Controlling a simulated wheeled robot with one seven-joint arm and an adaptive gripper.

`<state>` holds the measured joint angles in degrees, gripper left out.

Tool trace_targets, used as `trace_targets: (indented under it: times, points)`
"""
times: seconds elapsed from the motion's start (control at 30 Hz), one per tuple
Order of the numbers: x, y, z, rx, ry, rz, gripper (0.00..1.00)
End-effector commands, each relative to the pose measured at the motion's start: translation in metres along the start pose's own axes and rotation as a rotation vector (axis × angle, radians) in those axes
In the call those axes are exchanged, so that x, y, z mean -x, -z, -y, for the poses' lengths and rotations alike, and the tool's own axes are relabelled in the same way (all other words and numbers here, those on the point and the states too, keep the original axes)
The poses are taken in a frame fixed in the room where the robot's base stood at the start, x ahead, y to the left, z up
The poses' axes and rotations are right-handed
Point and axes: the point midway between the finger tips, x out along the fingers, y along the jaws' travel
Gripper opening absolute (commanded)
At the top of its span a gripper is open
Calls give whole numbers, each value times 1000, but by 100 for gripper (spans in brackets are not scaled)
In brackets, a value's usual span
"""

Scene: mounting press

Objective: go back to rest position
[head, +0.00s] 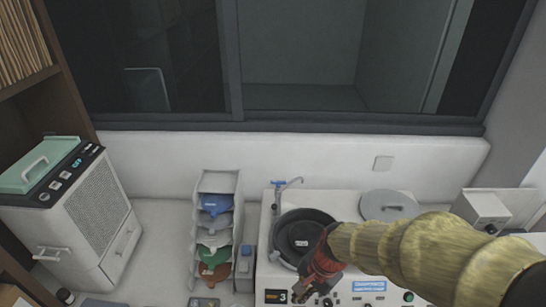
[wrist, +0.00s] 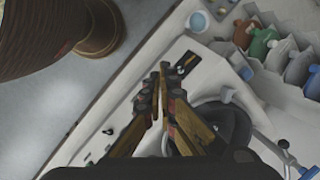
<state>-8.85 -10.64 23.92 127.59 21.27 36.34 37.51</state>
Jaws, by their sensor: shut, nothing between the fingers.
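My gripper (head: 309,281) hangs at the end of my yellow-sleeved arm, over the front left part of the white machine (head: 262,260) marked 3. In the wrist view my gripper (wrist: 159,70) points down at the machine's front panel, its two fingers together at the tips with nothing between them. The machine's round black bowl (head: 301,226) lies just behind my gripper in the head view. Part of the machine's front panel is hidden by my arm.
A grey lid (head: 388,204) lies at the machine's back right. A tap (head: 280,193) stands at its back left. A rack (head: 217,183) of coloured scoops or bottles stands left of it. A white unit with a green top (head: 42,166) is at far left. Bare counter (head: 160,240) lies between.

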Motion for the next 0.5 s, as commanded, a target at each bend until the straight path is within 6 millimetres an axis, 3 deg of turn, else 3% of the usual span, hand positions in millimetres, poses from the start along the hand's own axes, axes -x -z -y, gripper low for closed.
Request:
trace_targets:
  times: [0.1,0.2,0.33,0.5]
  points:
    - [5,1,-31,352,-18,-47,0]
    - [13,2,-56,572,-42,-94,0]
    - [19,6,-84,767,-72,-169,0]
    - [20,12,-116,868,-94,-290,0]
